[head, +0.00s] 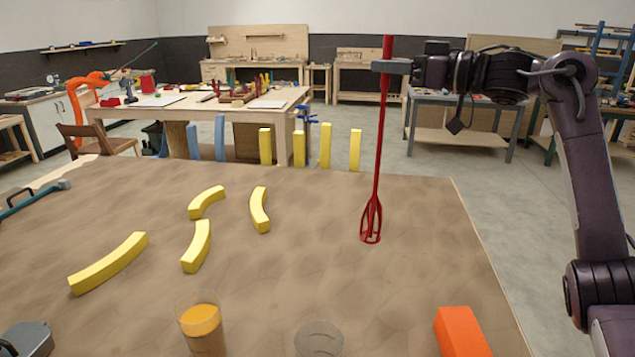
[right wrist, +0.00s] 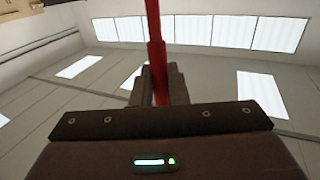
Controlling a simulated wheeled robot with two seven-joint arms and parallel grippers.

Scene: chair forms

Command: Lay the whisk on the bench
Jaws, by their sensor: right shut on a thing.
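The whisk (head: 377,150) is red with a long thin handle. It hangs nearly upright, wire loops down, over the right part of the brown bench (head: 310,270). My right gripper (head: 388,66) is shut on the upper handle, well above the bench. The wire end (head: 371,222) is low over the bench top; I cannot tell whether it touches. In the right wrist view the red handle (right wrist: 155,60) passes between the fingers (right wrist: 160,85).
Yellow curved pieces (head: 108,263) lie on the bench's left and middle. An orange block (head: 462,332), a glass with orange contents (head: 202,325) and a clear glass (head: 319,340) are at the front. Yellow posts (head: 325,146) stand along the far edge. Bench around the whisk is clear.

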